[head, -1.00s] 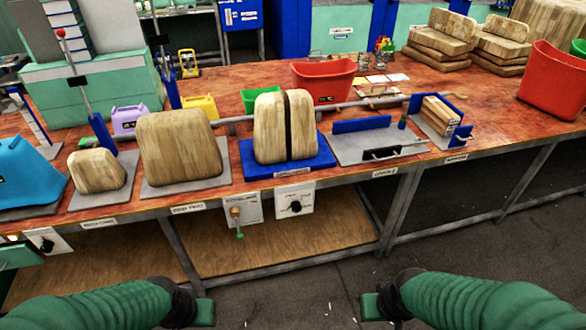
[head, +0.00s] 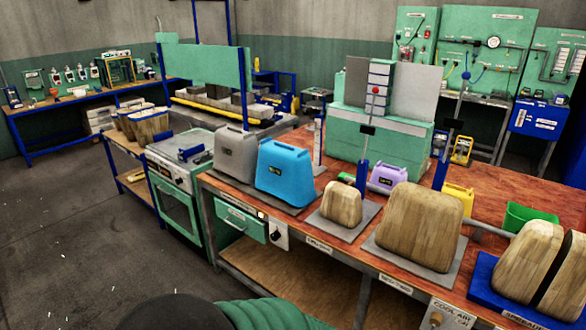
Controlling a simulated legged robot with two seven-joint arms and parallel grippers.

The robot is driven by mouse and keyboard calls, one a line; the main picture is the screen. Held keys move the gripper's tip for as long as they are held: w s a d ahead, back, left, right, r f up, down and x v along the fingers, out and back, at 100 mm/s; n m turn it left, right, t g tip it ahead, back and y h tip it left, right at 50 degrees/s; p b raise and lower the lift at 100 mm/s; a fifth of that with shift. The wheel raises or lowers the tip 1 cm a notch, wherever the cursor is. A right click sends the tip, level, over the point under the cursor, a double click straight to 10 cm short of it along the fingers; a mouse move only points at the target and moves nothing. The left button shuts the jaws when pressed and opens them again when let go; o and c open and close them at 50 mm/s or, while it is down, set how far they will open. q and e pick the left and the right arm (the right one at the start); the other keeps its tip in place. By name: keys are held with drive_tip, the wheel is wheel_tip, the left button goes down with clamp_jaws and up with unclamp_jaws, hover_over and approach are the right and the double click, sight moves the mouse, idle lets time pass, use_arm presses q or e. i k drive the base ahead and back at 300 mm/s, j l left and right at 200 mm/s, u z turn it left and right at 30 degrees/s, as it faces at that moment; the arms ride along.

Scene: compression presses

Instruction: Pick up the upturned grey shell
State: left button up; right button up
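A grey shell (head: 238,153) stands with its narrower side up at the left end of the red-brown workbench, with a small dark label on its front. A similar blue shell (head: 284,172) stands close to its right and partly overlaps it in view. Part of my arm, a dark rounded link and a green ribbed sleeve, shows at the bottom edge, well below and in front of the bench. No gripper fingers show in the head view, so whether either gripper is open or shut is hidden.
Wooden moulds (head: 419,226) stand on plates along the bench front, right of the blue shell. A green oven (head: 177,187) stands left of the grey shell, beside a low table (head: 129,155) with wooden-sided containers.

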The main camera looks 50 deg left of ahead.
sight(236, 151)
drive_tip(key=u, duration=1.95)
drive_tip(key=i+u, duration=0.1)
drive_tip(key=i, duration=0.35)
drive_tip(key=j, duration=0.1)
